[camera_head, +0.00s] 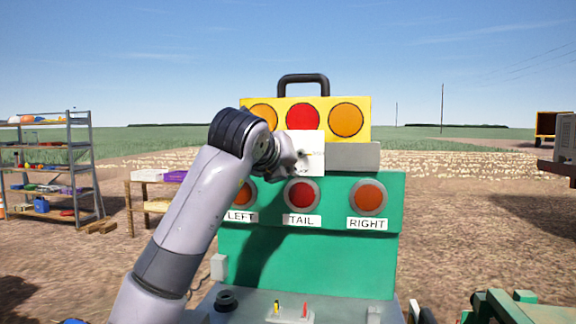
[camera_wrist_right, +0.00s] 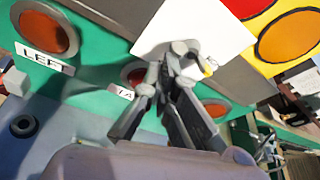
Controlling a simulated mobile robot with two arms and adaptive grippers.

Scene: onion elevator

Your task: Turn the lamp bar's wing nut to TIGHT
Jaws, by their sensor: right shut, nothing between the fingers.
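The yellow lamp bar (camera_head: 283,114), with amber, red and amber lamps and a black handle, sits on top of the green panel (camera_head: 290,262). A white card (camera_head: 310,138) is at its lower front and shows larger in the wrist view (camera_wrist_right: 222,28). Grey rounded parts on the card look like the wing nut (camera_wrist_right: 190,66); a small yellow mark is beside them. My right gripper (camera_head: 294,160) is at the card and hides most of the nut in the head view. Its fingers (camera_wrist_right: 170,84) are shut and empty, close at the nut; contact is unclear. The card's lettering is unreadable.
A grey block (camera_head: 353,156) juts out right of the card. Lamps labelled LEFT (camera_head: 245,193), TAIL (camera_head: 301,195) and RIGHT (camera_head: 368,197) line the panel. A grey ledge (camera_head: 255,305) with small switches lies below. Shelving (camera_head: 88,165) stands far left.

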